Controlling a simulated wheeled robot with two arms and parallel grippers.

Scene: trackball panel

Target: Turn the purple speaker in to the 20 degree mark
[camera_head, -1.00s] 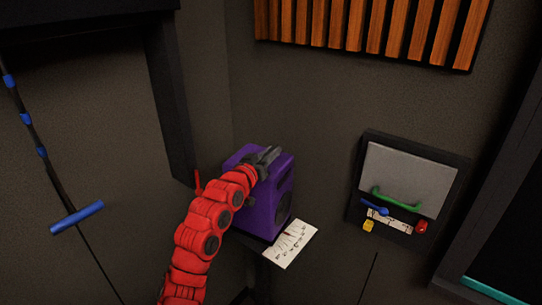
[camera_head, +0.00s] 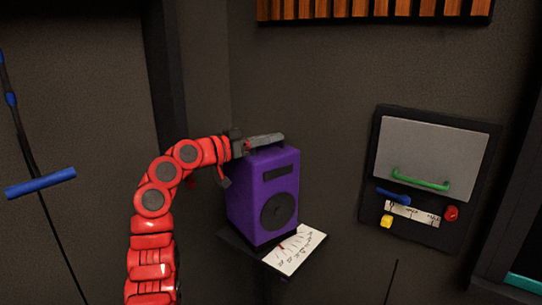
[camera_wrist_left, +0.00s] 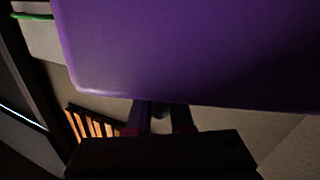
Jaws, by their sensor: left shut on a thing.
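The purple speaker (camera_head: 248,205) stands upright on a small dark stand in the corner. Its front, with a dark round cone and a dark slot, faces forward and to the right. A white card with angle marks (camera_head: 304,252) lies in front of its base. In the left wrist view, the speaker (camera_wrist_left: 190,50) fills the upper part, above the fingers (camera_wrist_left: 160,116).
A grey wall panel (camera_head: 432,150) with a green handle (camera_head: 420,181), a blue lever, and yellow and red knobs is to the right. A blue bar (camera_head: 40,183) hangs at the left. Wooden slats (camera_head: 375,8) are above. Walls stand close behind the speaker.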

